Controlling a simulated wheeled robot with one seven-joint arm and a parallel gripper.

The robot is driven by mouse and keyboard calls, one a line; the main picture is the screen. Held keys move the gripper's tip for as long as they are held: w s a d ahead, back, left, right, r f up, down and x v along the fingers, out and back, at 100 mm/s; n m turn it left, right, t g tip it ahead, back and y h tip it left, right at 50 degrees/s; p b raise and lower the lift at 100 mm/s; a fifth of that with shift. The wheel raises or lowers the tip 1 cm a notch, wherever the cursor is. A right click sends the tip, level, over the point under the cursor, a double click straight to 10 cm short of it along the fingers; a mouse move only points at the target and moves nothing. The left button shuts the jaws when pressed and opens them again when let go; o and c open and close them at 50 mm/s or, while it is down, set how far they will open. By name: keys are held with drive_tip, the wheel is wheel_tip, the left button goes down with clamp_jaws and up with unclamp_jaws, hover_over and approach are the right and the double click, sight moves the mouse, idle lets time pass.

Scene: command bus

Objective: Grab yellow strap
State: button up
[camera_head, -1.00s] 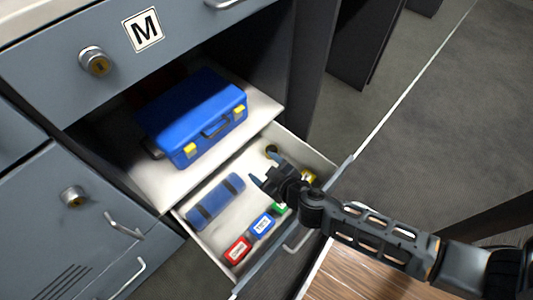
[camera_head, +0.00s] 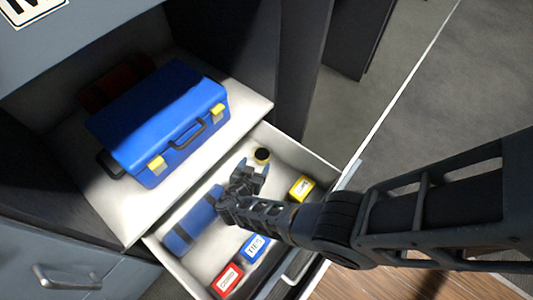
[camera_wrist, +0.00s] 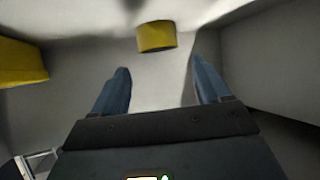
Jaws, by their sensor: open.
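The yellow strap looks like a small round roll (camera_head: 262,156), yellow at the side and dark on top, in the far corner of the open drawer. In the wrist view the yellow roll (camera_wrist: 156,37) lies ahead of the fingertips, nearly centred between them and apart from them. My gripper (camera_head: 252,173) is open and empty inside the drawer, close to the roll. Its two blue-grey fingers (camera_wrist: 160,72) also show in the wrist view.
The white drawer (camera_head: 310,160) also holds a blue roll (camera_head: 192,220), a red box (camera_head: 227,279), a blue box (camera_head: 255,247) and a yellow box (camera_head: 301,188). A blue toolbox (camera_head: 160,115) stands on the shelf behind. Drawer walls are close around my gripper.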

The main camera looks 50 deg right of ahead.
sight(262, 154)
drive_tip(key=b+x, duration=0.2)
drive_tip(key=x, duration=0.5)
drive_tip(key=shift+d, duration=0.2)
drive_tip(key=shift+c, duration=0.2)
drive_tip(key=c, duration=0.9)
drive_tip(key=shift+o, duration=0.2)
